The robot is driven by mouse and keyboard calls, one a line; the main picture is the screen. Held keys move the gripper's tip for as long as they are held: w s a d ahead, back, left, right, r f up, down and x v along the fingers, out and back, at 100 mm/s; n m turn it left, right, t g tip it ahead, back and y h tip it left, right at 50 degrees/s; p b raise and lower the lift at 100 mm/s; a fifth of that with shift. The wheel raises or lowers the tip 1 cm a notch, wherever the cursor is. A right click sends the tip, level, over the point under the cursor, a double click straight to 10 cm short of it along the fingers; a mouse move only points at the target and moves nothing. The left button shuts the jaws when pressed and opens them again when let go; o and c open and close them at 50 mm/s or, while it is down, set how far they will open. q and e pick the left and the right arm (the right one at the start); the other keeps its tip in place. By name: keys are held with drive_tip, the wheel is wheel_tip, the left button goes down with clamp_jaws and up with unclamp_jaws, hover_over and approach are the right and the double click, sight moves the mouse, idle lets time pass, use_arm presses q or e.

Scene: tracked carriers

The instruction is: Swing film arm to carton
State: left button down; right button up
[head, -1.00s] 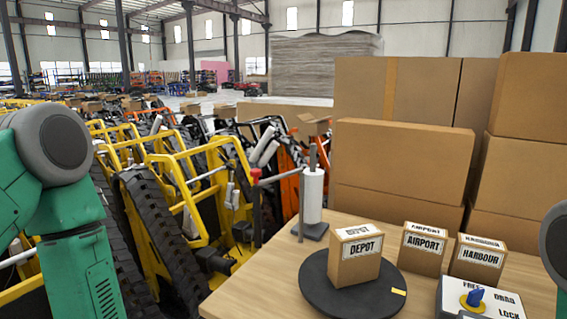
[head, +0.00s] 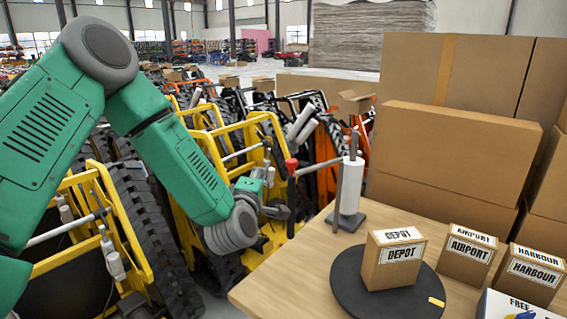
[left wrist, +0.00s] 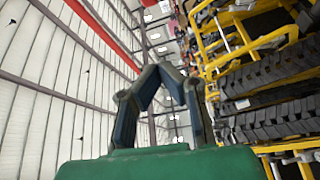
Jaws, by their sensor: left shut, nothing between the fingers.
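The film arm is a thin grey bar (head: 319,168) reaching left from a post, with a white film roll (head: 351,185) at the post. At its left end hangs a dark upright handle (head: 291,205) with a red knob (head: 291,164). The DEPOT carton (head: 393,262) sits on a dark round turntable (head: 352,291). My left gripper (head: 268,160) is just left of the handle, apparently apart from it, pointing upward. In the left wrist view its fingers (left wrist: 158,75) are shut and empty. My right gripper is not in view.
The AIRPORT carton (head: 467,256) and HARBOUR carton (head: 527,276) stand on the wooden table (head: 290,292). A control box (head: 515,306) is partly cut off at lower right. Large cartons (head: 452,150) stand behind. Yellow tracked carriers (head: 255,125) crowd the left side.

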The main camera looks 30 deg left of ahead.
use_arm(q)
drive_tip(key=p+x, duration=0.2)
drive_tip(key=x, duration=0.8)
drive_tip(key=shift+w+d+f+p, duration=0.15)
drive_tip(key=shift+d+p, duration=0.35)
drive_tip(key=shift+d, duration=1.65)
drive_tip(key=shift+a, duration=0.1)
